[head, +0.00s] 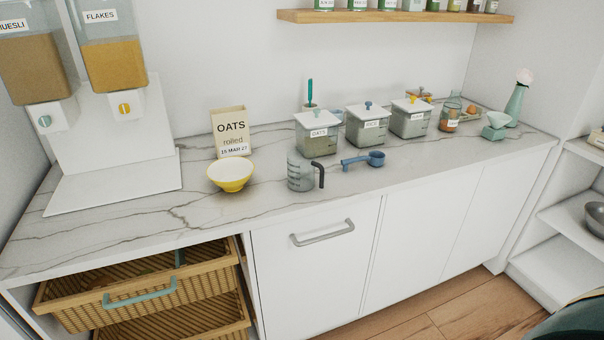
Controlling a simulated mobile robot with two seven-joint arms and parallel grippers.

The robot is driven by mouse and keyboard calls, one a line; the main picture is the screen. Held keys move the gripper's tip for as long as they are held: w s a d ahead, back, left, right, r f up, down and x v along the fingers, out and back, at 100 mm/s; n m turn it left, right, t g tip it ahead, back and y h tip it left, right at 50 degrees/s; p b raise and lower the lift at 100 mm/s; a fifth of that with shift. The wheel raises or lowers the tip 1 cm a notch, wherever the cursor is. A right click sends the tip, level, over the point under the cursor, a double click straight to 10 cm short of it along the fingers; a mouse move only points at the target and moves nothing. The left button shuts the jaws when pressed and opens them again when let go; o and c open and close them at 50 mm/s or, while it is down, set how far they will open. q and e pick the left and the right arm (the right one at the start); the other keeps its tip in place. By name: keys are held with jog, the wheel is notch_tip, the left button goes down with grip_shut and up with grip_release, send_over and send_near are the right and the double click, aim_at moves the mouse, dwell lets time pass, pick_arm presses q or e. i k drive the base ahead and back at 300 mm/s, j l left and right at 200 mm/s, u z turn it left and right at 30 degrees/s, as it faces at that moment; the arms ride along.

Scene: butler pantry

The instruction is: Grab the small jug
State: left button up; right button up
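The small jug (299,173) is clear with a dark handle (320,175) on its right side. It stands upright on the marble counter near the front edge, between the yellow bowl and a blue scoop. Neither of my grippers is in the head view.
A yellow bowl (230,175) stands left of the jug, with an oats packet (231,130) behind it. A blue scoop (364,160) lies to the right. Lidded canisters (318,137) stand behind. Cereal dispensers (116,60) stand at left. Wicker drawers (147,290) sit below the counter.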

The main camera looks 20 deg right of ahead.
aim_at(301, 164)
jog(key=i+l, duration=0.1)
jog(key=l, duration=0.45)
jog(key=i+l, duration=0.1)
jog(key=l, duration=0.45)
jog(key=i+l, duration=0.1)
jog(key=l, duration=0.4)
jog(key=i+l+u, duration=0.1)
jog(key=l, duration=0.45)
